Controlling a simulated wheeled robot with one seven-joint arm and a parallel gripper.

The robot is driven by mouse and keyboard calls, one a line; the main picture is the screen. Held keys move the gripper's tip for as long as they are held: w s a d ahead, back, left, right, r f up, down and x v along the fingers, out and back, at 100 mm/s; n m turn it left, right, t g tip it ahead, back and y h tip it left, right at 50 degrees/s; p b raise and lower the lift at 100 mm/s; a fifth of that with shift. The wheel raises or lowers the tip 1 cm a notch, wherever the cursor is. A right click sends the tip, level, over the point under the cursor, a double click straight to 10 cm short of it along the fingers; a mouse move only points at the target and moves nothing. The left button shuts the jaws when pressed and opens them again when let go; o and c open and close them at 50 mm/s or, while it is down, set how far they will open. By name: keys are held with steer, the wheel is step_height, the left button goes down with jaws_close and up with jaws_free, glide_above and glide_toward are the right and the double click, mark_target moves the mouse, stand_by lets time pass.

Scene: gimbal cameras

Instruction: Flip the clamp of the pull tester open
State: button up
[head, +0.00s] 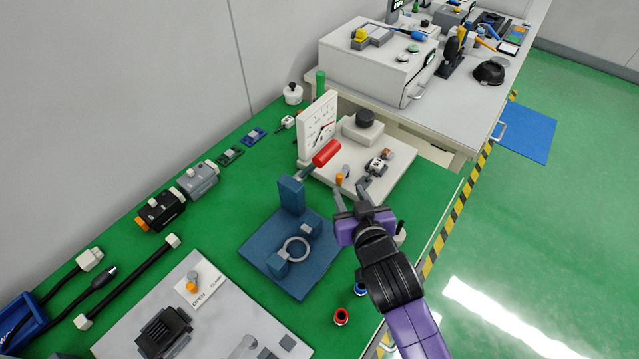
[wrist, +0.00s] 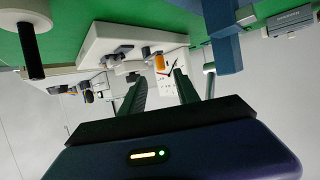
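My gripper (head: 350,189) is open and empty, just right of the lever. In the wrist view the orange tip (wrist: 160,63) shows ahead of and between my two spread fingers (wrist: 160,88), with the gauge behind. I cannot tell whether a finger touches it.
A blue stand (head: 290,255) with a ring and a red-handled lever (head: 326,153) is close left of my gripper. Small fittings (head: 376,165) sit on the plate. Red and blue rings (head: 341,316) lie near the table edge. Green mat is bare right of the plate.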

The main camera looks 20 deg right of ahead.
mark_target(340, 179)
steer(key=x, duration=0.7)
steer(key=shift+w+f+p, duration=0.1)
steer(key=shift+w+p, duration=0.2)
steer(key=shift+a, duration=0.1)
jaws_close()
